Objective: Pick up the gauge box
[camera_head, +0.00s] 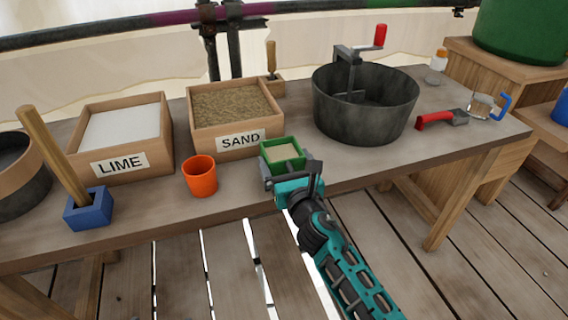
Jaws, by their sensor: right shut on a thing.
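The gauge box, a small green open box (284,164) with pale sandy contents, is in front of the box labelled SAND at the table's front edge. My right gripper (291,170) reaches it from the front and is shut on it. The box looks about upright; whether its underside touches the table is hidden by the gripper. My left gripper is not in view.
An orange cup (200,177) stands left of the green box. The SAND box (191,133) and LIME box (164,152) are behind. A dark mixing tub (362,125) is to the right, with a red-handled tool (436,120) beyond. A blue block (88,211) holds a wooden handle at left.

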